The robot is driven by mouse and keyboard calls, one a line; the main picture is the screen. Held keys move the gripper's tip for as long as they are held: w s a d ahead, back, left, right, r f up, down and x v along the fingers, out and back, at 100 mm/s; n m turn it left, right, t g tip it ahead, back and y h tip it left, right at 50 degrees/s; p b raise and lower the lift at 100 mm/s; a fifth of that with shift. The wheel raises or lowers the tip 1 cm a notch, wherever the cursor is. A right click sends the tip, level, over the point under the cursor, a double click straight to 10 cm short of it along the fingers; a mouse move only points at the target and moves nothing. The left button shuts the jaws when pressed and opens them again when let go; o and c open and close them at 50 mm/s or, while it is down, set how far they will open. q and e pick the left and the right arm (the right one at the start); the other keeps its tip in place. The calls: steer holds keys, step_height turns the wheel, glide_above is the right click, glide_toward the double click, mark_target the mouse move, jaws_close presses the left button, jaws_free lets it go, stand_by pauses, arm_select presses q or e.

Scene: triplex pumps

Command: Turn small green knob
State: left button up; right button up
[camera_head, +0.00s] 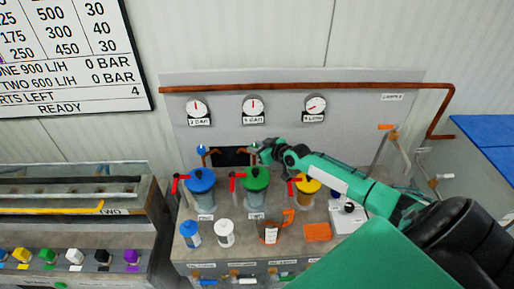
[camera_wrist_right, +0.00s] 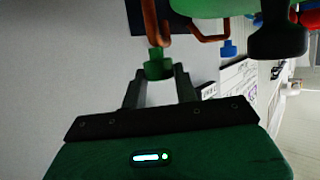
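The small green knob (camera_wrist_right: 159,66) sits at the end of a copper pipe in the right wrist view. My right gripper (camera_wrist_right: 160,76) has its two fingers apart, one on each side of the knob near the fingertips. A thin gap seems to show beside the knob, so I cannot be sure that either finger touches it. In the head view my right gripper (camera_head: 262,148) is at the back panel, above the green-lidded pot (camera_head: 256,179), and mostly hides the knob. My left gripper is not in view.
A small blue knob (camera_head: 201,149) is left of my right gripper. Blue-lidded (camera_head: 201,180) and yellow-lidded (camera_head: 307,185) pots with red handles flank the green one. Gauges (camera_head: 253,106) and a long copper pipe (camera_head: 300,87) are above. Bottles (camera_head: 224,233) stand in front.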

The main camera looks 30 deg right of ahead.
steer(key=shift+c, duration=0.5)
steer(key=shift+a+r+m+h+p, duration=0.2)
steer(key=shift+m+h+p, duration=0.45)
steer(key=shift+p, duration=0.8)
steer(key=shift+m+t+h+p, duration=0.3)
steer(key=shift+m+h+p, duration=0.15)
steer(key=shift+p, duration=0.1)
steer(key=shift+a+f+m+h, duration=0.15)
steer(key=shift+m+h, duration=0.35)
steer(key=shift+h, duration=0.1)
steer(key=shift+a+m+h+p, duration=0.15)
steer(key=shift+m+h+p, duration=0.2)
steer(key=shift+m+h, duration=0.75)
steer(key=shift+f+m+g+h, duration=0.1)
steer(key=shift+m+g+h, duration=0.5)
steer(key=shift+h, duration=0.5)
steer(key=shift+m+h+b, duration=0.45)
steer(key=shift+m+h, duration=0.05)
steer(key=o, duration=1)
steer(key=shift+w, duration=0.1)
